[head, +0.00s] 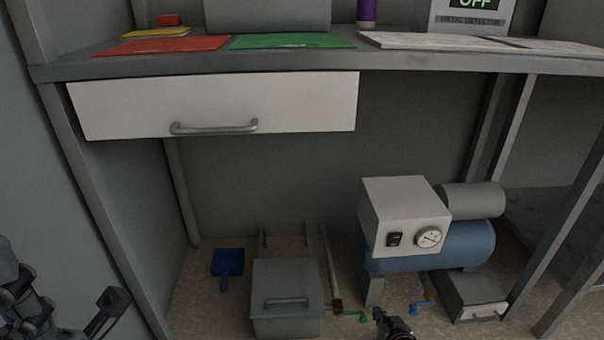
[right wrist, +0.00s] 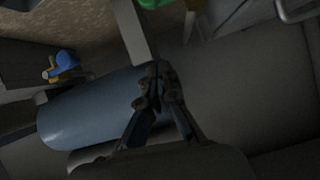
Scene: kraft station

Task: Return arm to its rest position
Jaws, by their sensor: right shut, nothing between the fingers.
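My right gripper (head: 384,322) shows at the bottom of the head view, in front of the compressor and right of the grey box. Only its dark upper part shows there; the rest is cut off by the frame edge. In the right wrist view the fingers (right wrist: 158,88) come together with nothing between them, in front of the blue tank (right wrist: 85,120). Dark jointed parts of my left arm (head: 25,300) show at the lower left of the head view. Whether its fingers are open or shut is not clear.
A workbench (head: 330,62) with a shut white drawer (head: 225,105) spans above. Below stand the compressor (head: 405,215) and the lidded grey box (head: 287,277). A blue scoop-like thing (head: 228,262), a green valve handle (head: 350,316) and a blue handle (head: 420,307) are low down.

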